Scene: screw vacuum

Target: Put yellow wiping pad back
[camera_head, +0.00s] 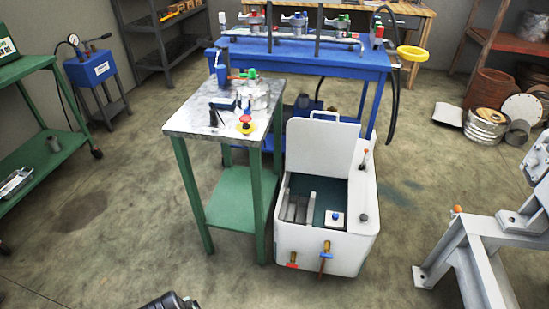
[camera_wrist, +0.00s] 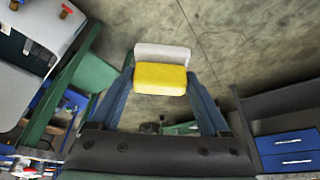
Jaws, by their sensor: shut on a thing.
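The yellow wiping pad (camera_wrist: 160,80) has a white block along its upper side and sits between the two blue-grey fingers of my gripper (camera_wrist: 160,68) in the wrist view. My gripper is shut on it and holds it with concrete floor behind. I cannot make out the pad in the head view. A place for the pad cannot be identified in either view.
A small green table (camera_head: 178,127) with fittings on its metal top stands beside a white machine (camera_head: 325,250) with its lid raised. A blue bench (camera_head: 345,60) stands behind. A grey steel frame (camera_head: 470,245) is at right.

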